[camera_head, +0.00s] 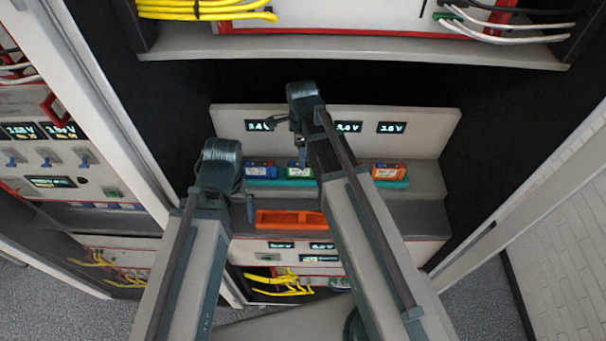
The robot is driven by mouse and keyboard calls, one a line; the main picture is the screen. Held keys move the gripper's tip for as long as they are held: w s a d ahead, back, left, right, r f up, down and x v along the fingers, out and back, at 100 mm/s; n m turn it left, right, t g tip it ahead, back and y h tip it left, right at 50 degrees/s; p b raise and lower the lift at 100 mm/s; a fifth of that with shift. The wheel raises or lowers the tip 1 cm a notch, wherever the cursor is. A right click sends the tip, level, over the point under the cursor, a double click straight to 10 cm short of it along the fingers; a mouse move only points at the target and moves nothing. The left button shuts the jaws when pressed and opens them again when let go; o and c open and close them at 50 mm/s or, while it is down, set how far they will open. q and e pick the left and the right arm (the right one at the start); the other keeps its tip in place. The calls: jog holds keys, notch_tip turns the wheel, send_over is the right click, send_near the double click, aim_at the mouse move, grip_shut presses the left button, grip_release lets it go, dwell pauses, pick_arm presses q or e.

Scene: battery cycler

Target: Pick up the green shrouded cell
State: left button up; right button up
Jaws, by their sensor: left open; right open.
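The green shrouded cell (300,172) stands on a shelf in the middle of the head view, in a row of cells on a teal base. A blue cell (260,170) is to its left and an orange cell (388,171) is to its right. My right gripper (292,140) is open and appears just above the green cell in the picture; I cannot tell whether it touches it. My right arm hides the row between the green and orange cells. My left gripper (243,198) is open and empty, left of the row and lower in the picture.
An orange tray (290,219) lies on the ledge below the cells, partly behind my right arm. A panel with voltage displays (392,128) rises behind the row. A shelf (350,48) with cables is above. Cabinet uprights (105,110) border the left side.

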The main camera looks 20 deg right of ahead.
jog(key=shift+w+d+f+b, duration=0.1)
jog(key=shift+d+f+b, duration=0.05)
jog(key=shift+f+b, duration=2.5)
jog(key=shift+r, duration=0.1)
grip_shut()
